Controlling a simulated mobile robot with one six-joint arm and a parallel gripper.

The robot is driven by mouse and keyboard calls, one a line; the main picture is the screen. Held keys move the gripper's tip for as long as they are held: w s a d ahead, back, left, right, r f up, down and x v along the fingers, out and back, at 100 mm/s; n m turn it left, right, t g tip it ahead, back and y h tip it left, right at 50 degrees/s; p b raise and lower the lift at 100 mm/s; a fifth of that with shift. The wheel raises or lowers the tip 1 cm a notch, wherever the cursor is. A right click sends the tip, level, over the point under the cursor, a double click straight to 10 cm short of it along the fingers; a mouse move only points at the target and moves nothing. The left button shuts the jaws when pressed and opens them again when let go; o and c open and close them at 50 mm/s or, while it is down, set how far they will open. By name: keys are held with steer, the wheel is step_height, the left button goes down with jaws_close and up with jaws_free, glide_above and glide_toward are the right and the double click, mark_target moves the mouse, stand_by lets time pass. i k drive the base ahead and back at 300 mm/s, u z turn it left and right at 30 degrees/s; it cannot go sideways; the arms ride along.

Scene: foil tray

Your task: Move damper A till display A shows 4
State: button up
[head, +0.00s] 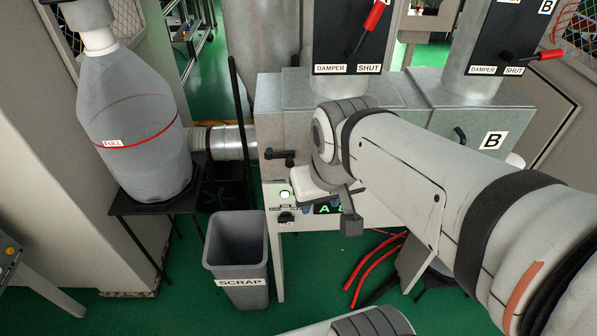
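The left damper plate (350,48) is black and reads DAMPER and SHUT. Its letter is cut off by the top edge, but the plate to its right is marked B. Its red-handled lever (372,20) points up and right. Display A (325,208) is a small dark panel with green characters low on the grey cabinet. Its A shows, but my arm partly covers the figure, which I cannot read. My gripper (350,223) hangs in front of the cabinet beside the display, well below the lever. My wrist hides most of it, so its opening cannot be told.
Damper B's red lever (543,55) points right. A grey SCRAP bin (238,260) stands on the floor at lower left. A grey collection bag (132,125) marked FULL hangs at left.

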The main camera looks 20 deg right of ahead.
mark_target(352, 52)
steer(key=u, duration=0.1)
steer(key=k, duration=0.15)
steer(key=u, duration=2.65)
steer(key=k, duration=1.45)
steer(key=z, duration=0.35)
